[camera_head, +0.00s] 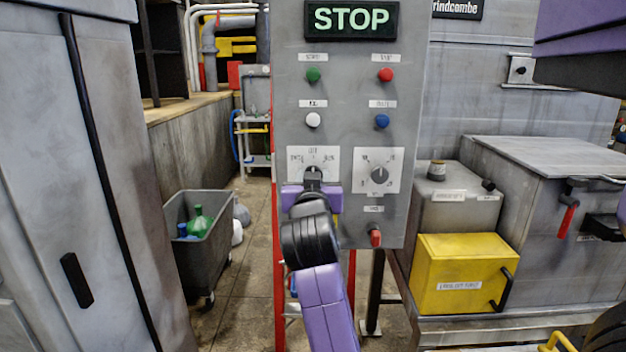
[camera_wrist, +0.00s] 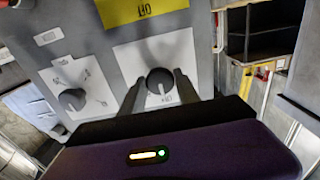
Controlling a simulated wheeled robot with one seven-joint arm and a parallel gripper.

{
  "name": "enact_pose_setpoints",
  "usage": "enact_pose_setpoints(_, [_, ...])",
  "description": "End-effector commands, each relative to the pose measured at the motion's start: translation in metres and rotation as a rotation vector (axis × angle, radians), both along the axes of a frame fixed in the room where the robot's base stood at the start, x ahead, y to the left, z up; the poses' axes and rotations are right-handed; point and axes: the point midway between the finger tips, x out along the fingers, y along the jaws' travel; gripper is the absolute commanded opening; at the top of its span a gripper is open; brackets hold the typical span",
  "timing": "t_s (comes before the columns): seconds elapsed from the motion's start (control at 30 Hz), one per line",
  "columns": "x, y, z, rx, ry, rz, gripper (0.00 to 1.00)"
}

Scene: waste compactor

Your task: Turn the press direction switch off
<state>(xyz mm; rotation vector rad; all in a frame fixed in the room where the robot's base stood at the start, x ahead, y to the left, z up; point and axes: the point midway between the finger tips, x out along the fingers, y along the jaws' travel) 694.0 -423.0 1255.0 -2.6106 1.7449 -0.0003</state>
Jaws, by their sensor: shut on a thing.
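The left rotary switch is a round dark knob on a white plate (camera_head: 332,160) in the lower part of the grey control panel. My gripper (camera_head: 313,180) is at this knob and hides most of it in the head view. In the wrist view, which shows the panel roughly upside down, my gripper's (camera_wrist: 160,84) two dark fingers are on either side of the knob (camera_wrist: 158,80) and closed on it. A white mark on the knob points toward a small label at the plate's lower edge in that view. This label seems to read OFF.
A second rotary knob (camera_head: 379,175) sits close to the right, also in the wrist view (camera_wrist: 73,99). A red switch (camera_head: 375,237) is below it. Green, red, white and blue buttons and a lit STOP sign (camera_head: 351,19) are above. A grey bin (camera_head: 200,245) stands left.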

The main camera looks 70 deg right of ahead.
Motion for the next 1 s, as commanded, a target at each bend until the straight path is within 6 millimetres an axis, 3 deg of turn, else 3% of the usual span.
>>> enact_pose_setpoints(0.2, [0.000,0.000,0.001,-0.001,0.000,0.001,0.00])
enact_pose_setpoints(0.23, [0.000,0.000,0.001,-0.002,-0.001,0.001,0.42])
enact_pose_setpoints(0.33, [0.000,0.000,0.001,-0.001,0.001,0.001,0.59])
enact_pose_setpoints(0.67, [0.000,0.002,0.000,-0.001,0.001,0.001,0.59])
enact_pose_setpoints(1.0, [-0.018,0.047,-0.001,-0.003,0.000,0.005,0.59])
